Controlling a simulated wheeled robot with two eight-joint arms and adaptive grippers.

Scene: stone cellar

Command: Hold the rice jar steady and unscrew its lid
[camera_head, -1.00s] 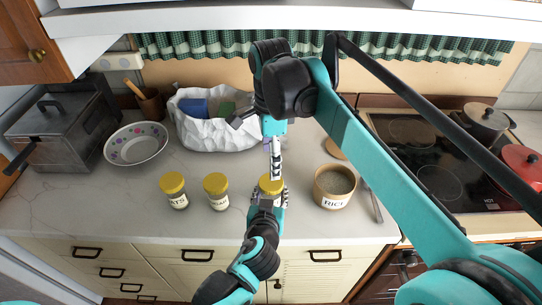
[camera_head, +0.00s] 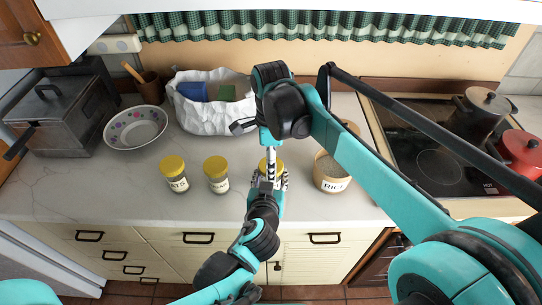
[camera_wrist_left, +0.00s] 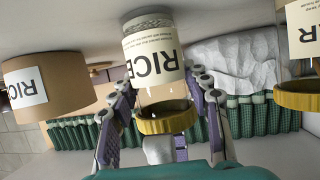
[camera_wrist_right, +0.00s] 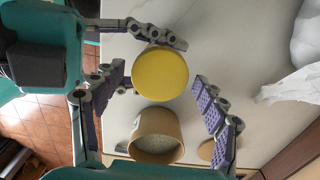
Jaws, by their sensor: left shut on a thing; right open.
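The rice jar (camera_wrist_left: 155,65) is clear glass with a cream RICE label; it stands on the counter. Its yellow lid (camera_wrist_right: 161,73) is on it, seen from above in the right wrist view, and partly shows in the head view (camera_head: 270,164). My left gripper (camera_wrist_left: 160,95) is shut on the jar's body, one finger on each side. It shows in the head view (camera_head: 266,185) at the jar's near side. My right gripper (camera_wrist_right: 155,105) is open above the lid, its fingers spread to either side, apart from it. In the head view it hides part of the jar.
Two similar yellow-lidded jars (camera_head: 174,174) (camera_head: 216,175) stand to the left. An open tub labelled RICE (camera_head: 331,172) stands close on the right. Behind are a white crumpled bag (camera_head: 205,118) and a bowl (camera_head: 135,128). The stove (camera_head: 435,165) is at right.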

